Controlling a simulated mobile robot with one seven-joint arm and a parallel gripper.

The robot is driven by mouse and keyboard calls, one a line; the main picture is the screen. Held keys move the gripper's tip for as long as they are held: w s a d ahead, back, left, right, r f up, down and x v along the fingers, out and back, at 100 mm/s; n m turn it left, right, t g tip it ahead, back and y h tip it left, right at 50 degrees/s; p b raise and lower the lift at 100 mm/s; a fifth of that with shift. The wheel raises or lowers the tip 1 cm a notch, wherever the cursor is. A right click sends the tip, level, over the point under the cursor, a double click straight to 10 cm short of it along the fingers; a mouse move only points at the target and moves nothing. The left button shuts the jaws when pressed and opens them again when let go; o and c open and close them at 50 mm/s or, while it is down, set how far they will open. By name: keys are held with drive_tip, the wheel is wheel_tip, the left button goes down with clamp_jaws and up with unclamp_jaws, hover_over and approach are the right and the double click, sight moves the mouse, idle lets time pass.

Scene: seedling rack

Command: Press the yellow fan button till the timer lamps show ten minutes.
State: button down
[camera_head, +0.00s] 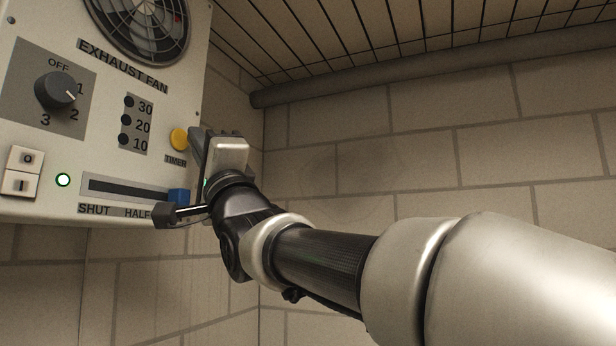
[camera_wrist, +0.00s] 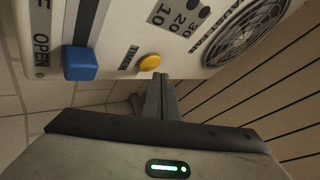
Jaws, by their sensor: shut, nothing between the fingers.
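The yellow fan button (camera_head: 179,138) sits on the right side of the exhaust fan panel (camera_head: 60,130), above the TIMER label. The three timer lamps (camera_head: 126,120), marked 30, 20 and 10, are all dark. My gripper (camera_head: 196,135) is shut and empty, just right of the yellow button in the head view. In the wrist view the closed fingertips (camera_wrist: 160,78) are close to the yellow button (camera_wrist: 150,62). I cannot tell whether they touch it.
A blue slider knob (camera_head: 179,196) sits below the button, also near my gripper in the wrist view (camera_wrist: 80,63). Block wall (camera_head: 430,140) lies to the right.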

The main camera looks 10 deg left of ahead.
drive_tip(key=shift+w+a, duration=0.15)
drive_tip(key=shift+a, duration=0.3)
drive_tip(key=shift+w+a, duration=0.1)
drive_tip(key=shift+a, duration=0.3)
idle(0.7)
drive_tip(key=shift+d, duration=0.1)
drive_tip(key=shift+s+d+b, duration=0.25)
drive_tip(key=shift+d+b, duration=0.15)
drive_tip(key=shift+d, duration=0.3)
drive_tip(key=shift+s+d+b, duration=0.25)
drive_tip(key=shift+d, duration=0.55)
drive_tip(key=shift+s+d+b, duration=0.2)
drive_tip(key=shift+d+b, duration=0.05)
drive_tip(key=shift+d, duration=0.55)
drive_tip(key=shift+s+d+b, duration=0.25)
drive_tip(key=shift+d, duration=0.55)
